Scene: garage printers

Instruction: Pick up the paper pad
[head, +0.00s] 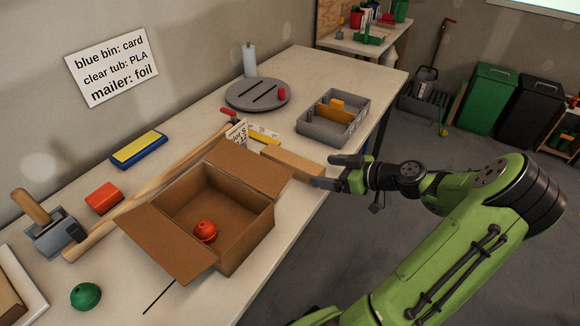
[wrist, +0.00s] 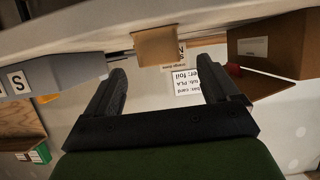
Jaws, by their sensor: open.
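A plain brown oblong block (head: 292,163) lies on the workbench between the cardboard box and the grey divided bin; it looks most like the paper pad, though I cannot be sure. In the wrist view the brown block (wrist: 155,46) shows end-on, ahead of my fingers and a little left of their middle. My gripper (head: 330,171) is open at the bench's front edge, close to the block's right end. In the wrist view my gripper (wrist: 168,76) has nothing between its fingers.
An open cardboard box (head: 245,235) holding a red ball stands left of the block. The grey divided bin (head: 325,133) stands behind and right. A white printed card (head: 237,133) and a yellow item (head: 264,138) lie just behind. A grey disc (head: 257,94) sits farther back.

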